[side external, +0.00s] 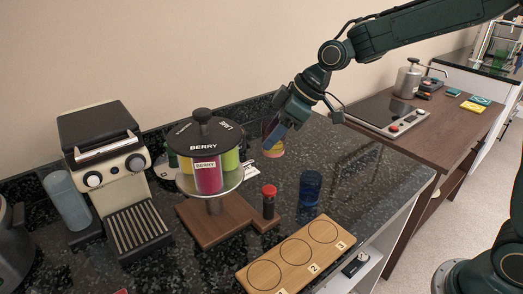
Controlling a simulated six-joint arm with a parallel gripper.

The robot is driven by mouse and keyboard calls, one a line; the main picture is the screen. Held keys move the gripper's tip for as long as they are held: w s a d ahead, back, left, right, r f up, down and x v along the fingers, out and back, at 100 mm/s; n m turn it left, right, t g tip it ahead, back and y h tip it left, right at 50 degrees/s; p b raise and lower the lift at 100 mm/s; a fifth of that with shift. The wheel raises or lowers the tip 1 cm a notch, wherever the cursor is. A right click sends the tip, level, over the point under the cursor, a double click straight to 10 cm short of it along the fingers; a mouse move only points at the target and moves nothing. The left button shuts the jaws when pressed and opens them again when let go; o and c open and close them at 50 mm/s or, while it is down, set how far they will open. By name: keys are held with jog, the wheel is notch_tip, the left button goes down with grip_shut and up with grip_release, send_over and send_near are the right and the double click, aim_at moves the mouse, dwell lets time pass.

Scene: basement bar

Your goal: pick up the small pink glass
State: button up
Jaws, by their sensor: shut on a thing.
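My gripper (275,136) is above the back part of the dark stone counter, right of the carousel. It is shut on the small pink glass (274,152), which shows pink with a yellowish lower part. The fingers cover much of the glass. I cannot tell from this view whether its base touches the counter.
A carousel with coloured containers labelled BERRY (207,172) stands left of my gripper on a wooden base (215,222). A red-capped bottle (269,202) and a blue glass (310,187) stand in front. A numbered wooden board (295,256) lies at the front edge. A coffee machine (112,172) stands left.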

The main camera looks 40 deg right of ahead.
jog(key=shift+r, duration=0.7)
jog(key=shift+r, duration=0.15)
dwell(0.4)
